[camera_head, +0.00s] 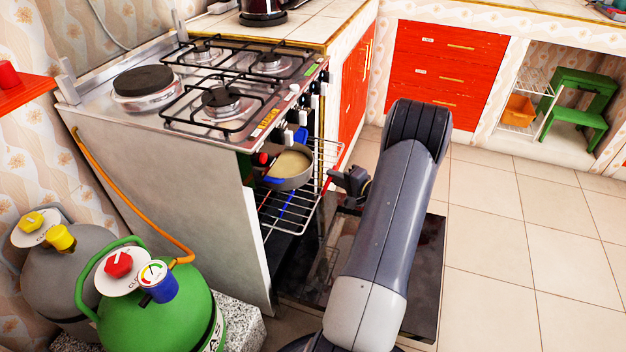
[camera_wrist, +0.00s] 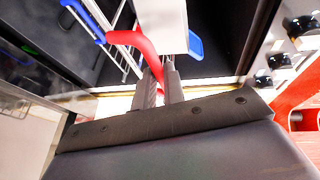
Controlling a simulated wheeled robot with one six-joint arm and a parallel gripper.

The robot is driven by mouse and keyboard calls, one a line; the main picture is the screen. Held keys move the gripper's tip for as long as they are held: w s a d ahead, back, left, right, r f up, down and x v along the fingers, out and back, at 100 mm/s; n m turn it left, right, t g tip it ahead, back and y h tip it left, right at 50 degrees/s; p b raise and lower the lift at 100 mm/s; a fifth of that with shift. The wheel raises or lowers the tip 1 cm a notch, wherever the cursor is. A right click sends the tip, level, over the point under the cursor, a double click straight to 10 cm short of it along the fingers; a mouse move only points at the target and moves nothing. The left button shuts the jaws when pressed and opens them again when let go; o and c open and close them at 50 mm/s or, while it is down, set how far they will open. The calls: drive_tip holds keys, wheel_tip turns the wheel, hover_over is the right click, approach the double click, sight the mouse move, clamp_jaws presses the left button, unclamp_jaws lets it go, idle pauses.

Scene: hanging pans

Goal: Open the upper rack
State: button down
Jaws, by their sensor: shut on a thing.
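The upper rack (camera_head: 327,152) is a wire shelf sticking partly out of the oven, with a grey pot (camera_head: 290,172) of pale contents on it. A lower wire rack (camera_head: 290,215) shows below it. My gripper (camera_head: 338,180) is in front of the oven opening at the racks' right side. In the wrist view its fingers (camera_wrist: 160,75) are closed on a curved red handle (camera_wrist: 138,42). A thin red piece also shows beside the gripper in the head view. The handle's joint to the rack is not clear. Blue parts (camera_wrist: 195,45) lie near it.
The dark oven door (camera_head: 425,265) lies folded down low, under my arm. The stove knobs (camera_head: 298,120) are above the opening. Green and grey gas bottles (camera_head: 185,305) stand at the left. Tiled floor (camera_head: 520,240) is free at the right.

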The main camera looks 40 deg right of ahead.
drive_tip(key=s+d+b, duration=0.2)
drive_tip(key=s+d, duration=0.1)
drive_tip(key=s, duration=0.3)
drive_tip(key=shift+s+d, duration=0.15)
drive_tip(key=shift+d, duration=0.15)
drive_tip(key=c, duration=1.8)
unclamp_jaws()
drive_tip(key=shift+o, duration=0.2)
drive_tip(key=p+v, duration=0.1)
drive_tip(key=v, duration=0.9)
drive_tip(key=shift+s+p, duration=0.3)
drive_tip(key=shift+s, duration=0.1)
